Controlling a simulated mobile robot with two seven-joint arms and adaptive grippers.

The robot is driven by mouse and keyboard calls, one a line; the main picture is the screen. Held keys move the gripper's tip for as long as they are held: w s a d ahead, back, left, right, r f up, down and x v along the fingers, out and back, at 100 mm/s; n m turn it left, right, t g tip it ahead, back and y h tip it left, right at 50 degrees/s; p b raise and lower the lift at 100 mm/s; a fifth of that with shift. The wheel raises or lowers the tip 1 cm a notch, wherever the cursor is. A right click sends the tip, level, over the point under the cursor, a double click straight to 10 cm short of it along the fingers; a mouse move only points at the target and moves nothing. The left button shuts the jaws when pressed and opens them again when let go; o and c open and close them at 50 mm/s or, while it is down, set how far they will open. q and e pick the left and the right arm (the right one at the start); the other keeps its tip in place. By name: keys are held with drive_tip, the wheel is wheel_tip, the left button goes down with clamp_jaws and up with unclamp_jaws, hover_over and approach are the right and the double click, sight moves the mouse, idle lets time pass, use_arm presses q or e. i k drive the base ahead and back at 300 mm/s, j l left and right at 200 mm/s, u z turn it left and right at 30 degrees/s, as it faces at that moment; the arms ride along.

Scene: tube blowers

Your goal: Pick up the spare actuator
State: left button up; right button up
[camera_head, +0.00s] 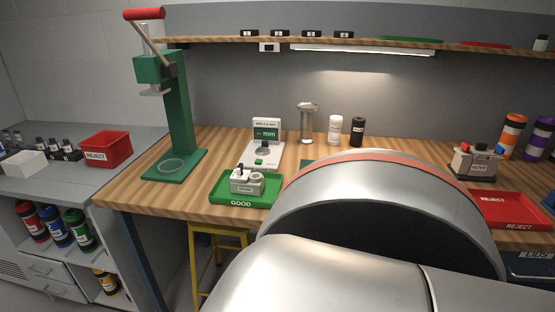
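I cannot tell for sure which thing is the spare actuator. A small grey-white unit with a black knob (246,182) sits in the green GOOD tray (240,202) on the wooden bench. Several small black parts (281,33) stand in a row on the shelf above. Another grey unit with red and blue ends (476,161) stands at the right, behind the red REJECT tray (507,222). A large silver link of my own arm covers the lower middle and right and hides part of the bench. Neither of my grippers shows.
A green press with a red handle (177,112) stands at the bench's left. A red REJECT bin (106,149) is on the left counter. A yellow stool (203,262) is below.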

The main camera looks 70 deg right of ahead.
sight(250, 184)
drive_tip(key=z, duration=2)
